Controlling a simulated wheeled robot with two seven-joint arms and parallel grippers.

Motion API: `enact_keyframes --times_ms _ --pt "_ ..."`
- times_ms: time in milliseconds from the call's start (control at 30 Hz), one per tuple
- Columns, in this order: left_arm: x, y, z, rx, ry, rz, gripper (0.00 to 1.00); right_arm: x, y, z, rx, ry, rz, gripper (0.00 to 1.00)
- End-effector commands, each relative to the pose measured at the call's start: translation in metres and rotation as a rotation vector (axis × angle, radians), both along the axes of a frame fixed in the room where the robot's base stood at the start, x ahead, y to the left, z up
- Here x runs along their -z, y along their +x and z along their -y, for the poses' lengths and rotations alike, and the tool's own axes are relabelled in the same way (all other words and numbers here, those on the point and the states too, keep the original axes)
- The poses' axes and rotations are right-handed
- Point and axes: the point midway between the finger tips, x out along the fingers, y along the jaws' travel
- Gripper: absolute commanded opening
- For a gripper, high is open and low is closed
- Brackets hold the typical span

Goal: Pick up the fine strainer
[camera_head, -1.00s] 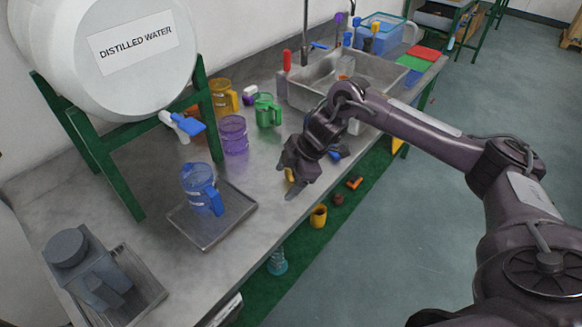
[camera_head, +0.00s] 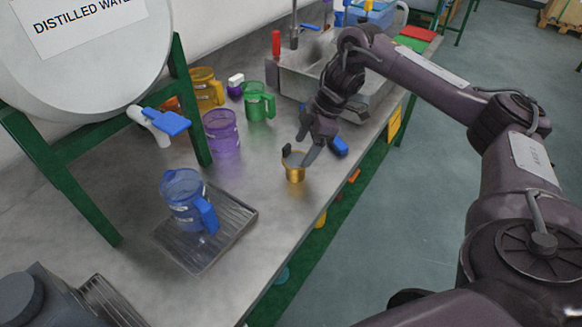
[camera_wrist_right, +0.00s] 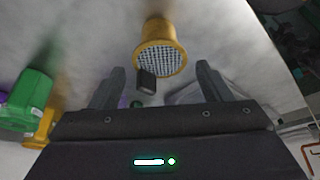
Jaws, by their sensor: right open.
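The fine strainer is a small gold cup (camera_head: 295,174) standing on the metal bench near its front edge. In the right wrist view the strainer (camera_wrist_right: 158,36) shows a pale mesh face and a dark tab at its rim, ahead of the fingers and roughly between their lines. My right gripper (camera_head: 300,154) is open and empty, with its fingers close to the strainer's top in the head view. I cannot tell if they touch it. My left gripper is not in view.
A blue jug (camera_head: 185,194) stands on a drip tray (camera_head: 233,226) at left. Purple (camera_head: 222,134), green (camera_head: 258,103) and yellow (camera_head: 205,88) jugs stand behind. A sink (camera_head: 372,98) lies beyond my arm. A blue object (camera_head: 339,145) lies beside the gripper.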

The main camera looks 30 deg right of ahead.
Motion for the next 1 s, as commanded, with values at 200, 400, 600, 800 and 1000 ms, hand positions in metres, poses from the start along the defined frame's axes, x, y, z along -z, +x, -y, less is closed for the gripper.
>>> enact_keyframes --times_ms 200,400,600,800,1000 --pt "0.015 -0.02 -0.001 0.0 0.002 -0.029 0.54 0.021 0.002 -0.006 0.0 0.001 -0.003 0.71" --pt "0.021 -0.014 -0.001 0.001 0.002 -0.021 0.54 0.036 0.005 -0.013 0.0 0.001 -0.003 0.71" --pt "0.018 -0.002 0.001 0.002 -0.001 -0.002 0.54 0.06 0.01 -0.024 -0.001 0.001 -0.004 0.71" --pt "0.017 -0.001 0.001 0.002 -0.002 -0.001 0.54 0.074 0.013 -0.029 0.001 -0.001 -0.001 0.71" --pt "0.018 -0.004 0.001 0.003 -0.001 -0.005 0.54 0.073 0.013 -0.029 0.0 0.0 0.0 0.62"
